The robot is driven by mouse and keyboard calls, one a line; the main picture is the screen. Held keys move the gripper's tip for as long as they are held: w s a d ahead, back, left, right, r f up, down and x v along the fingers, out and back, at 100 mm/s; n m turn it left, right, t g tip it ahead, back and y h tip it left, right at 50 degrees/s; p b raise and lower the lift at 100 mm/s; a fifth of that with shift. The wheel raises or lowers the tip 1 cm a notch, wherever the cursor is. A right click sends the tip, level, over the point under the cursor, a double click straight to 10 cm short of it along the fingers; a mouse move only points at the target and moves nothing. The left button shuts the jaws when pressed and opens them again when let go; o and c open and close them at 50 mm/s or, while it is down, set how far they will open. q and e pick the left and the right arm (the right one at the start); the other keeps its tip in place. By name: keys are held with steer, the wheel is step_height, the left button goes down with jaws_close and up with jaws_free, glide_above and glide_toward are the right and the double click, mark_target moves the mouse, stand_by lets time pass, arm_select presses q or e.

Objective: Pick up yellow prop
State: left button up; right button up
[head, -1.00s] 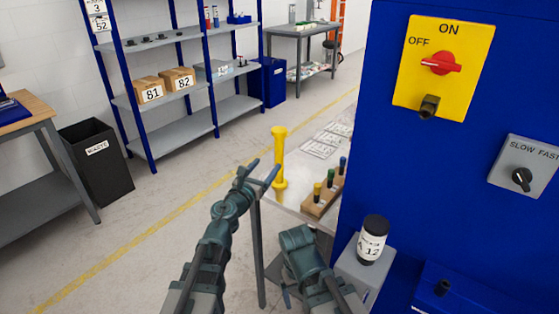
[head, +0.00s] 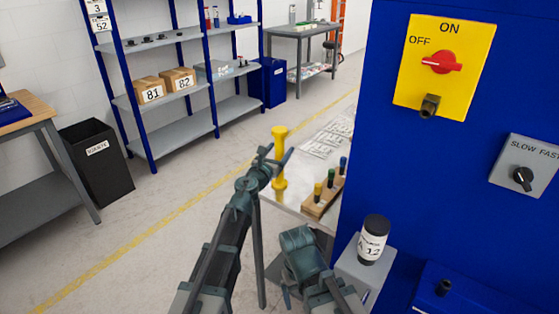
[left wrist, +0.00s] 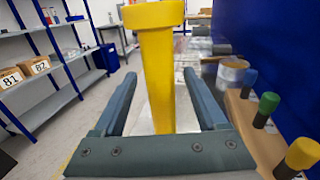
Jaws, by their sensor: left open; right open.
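The yellow prop (head: 279,145) stands upright near the left edge of a light table (head: 300,192). It has a wide cap on a narrower shaft. My left gripper (head: 276,160) is at the prop's shaft, hiding part of it in the head view. In the left wrist view the yellow prop (left wrist: 158,75) rises between the two open fingers of my left gripper (left wrist: 155,90), with gaps on both sides. The prop's lower end is hidden there by the gripper body. My right gripper (head: 287,296) is low, below the table; its fingers are mostly hidden behind its own arm.
A wooden block (head: 322,203) with several coloured-top pegs stands right of the prop. White sheets (head: 325,145) lie farther back on the table. A blue machine panel (head: 430,180) walls off the right. A black-capped jar (head: 374,240) stands on a grey box.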

arm_select(q)
steer(key=x, duration=0.3)
steer(key=shift+w+d, duration=0.1)
jaws_close()
stand_by(1.3)
